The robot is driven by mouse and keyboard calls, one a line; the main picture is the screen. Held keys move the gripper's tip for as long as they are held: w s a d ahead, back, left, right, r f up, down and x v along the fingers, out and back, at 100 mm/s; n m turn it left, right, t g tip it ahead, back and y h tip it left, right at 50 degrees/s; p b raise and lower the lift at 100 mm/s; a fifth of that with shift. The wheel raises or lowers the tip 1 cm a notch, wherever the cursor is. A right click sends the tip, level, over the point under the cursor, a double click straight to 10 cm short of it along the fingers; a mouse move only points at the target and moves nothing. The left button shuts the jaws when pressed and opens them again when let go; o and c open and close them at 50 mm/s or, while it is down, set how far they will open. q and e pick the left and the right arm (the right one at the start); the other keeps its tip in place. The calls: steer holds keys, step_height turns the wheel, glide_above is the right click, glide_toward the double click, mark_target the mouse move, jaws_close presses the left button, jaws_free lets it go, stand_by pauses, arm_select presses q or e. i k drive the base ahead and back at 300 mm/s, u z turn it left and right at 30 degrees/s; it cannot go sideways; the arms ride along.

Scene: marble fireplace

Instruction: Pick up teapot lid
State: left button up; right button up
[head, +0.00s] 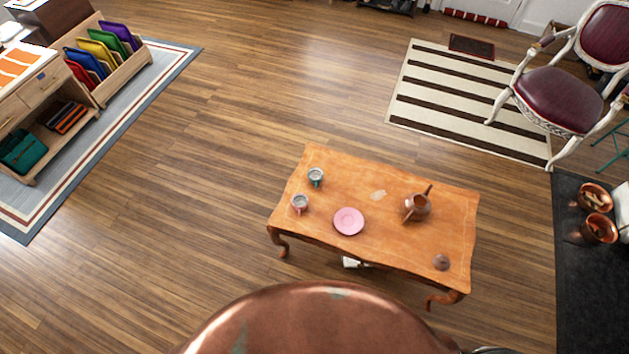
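The teapot lid (441,262) is a small brown round piece lying on the wooden table (375,241), near its front right corner. The brown teapot (417,208) stands farther back on the right half of the table, apart from the lid. Its top looks open. Neither my left nor my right gripper shows in the head view.
A pink plate (348,221), a pink cup (299,203) and a teal cup (316,177) are on the table's left half. A cream-and-red chair (560,98) and copper pots (599,229) stand at the right. The wooden floor (190,240) left of the table is clear.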

mark_target(442, 261)
steer(key=z, duration=1.7)
